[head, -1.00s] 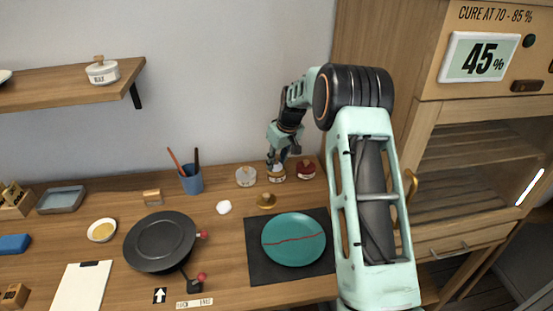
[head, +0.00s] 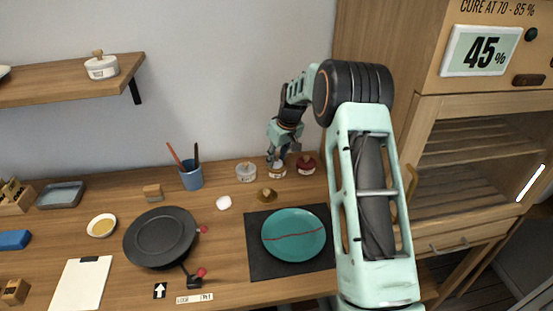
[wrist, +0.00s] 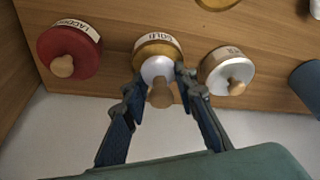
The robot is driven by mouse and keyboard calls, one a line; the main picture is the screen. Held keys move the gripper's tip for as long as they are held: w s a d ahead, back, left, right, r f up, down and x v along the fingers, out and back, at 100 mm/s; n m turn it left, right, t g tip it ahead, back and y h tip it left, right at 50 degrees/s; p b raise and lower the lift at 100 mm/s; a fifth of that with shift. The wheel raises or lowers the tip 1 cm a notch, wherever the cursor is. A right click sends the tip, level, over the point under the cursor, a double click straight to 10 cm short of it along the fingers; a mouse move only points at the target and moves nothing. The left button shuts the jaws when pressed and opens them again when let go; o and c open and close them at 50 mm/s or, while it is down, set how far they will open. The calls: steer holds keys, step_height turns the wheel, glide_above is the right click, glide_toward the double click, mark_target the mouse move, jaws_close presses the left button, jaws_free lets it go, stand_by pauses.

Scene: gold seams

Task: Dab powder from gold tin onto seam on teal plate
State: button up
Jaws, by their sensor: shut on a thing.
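The gold tin (wrist: 157,45), labelled GOLD, stands on the bench near the wall between two other tins. My gripper (wrist: 158,84) points down over it and is shut on a white pad with a wooden knob (wrist: 159,97). The pad is at the tin's mouth; whether it touches powder is hidden. In the head view, my gripper (head: 279,158) is at the gold tin (head: 278,172). The teal plate (head: 293,222) lies on a dark mat (head: 262,267), with a red seam line (head: 294,235) across it.
A red-lidded tin (head: 306,165) and a white tin (head: 246,173) flank the gold tin closely. A gold lid with a knob (head: 267,196) and a white lump (head: 223,203) lie in front. A blue cup with sticks (head: 191,178) stands left. The wooden cabinet (head: 440,140) rises at right.

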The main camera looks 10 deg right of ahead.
mark_target(277, 153)
steer(key=shift+f, duration=0.4)
steer(key=shift+s+f+b, duration=0.3)
steer(key=shift+f+b, duration=0.15)
steer(key=shift+b, duration=0.35)
steer(key=shift+c, duration=0.2)
stand_by(2.4)
steer(key=shift+o, duration=0.2)
steer(key=shift+w+r+p, duration=0.15)
steer(key=shift+r+p, duration=0.55)
steer(key=shift+r, duration=0.7)
steer(key=shift+w+r+p, duration=0.15)
steer(key=shift+r+p, duration=0.5)
steer(key=shift+r, duration=0.7)
steer(key=shift+r+p, duration=0.5)
steer(key=shift+r, duration=0.5)
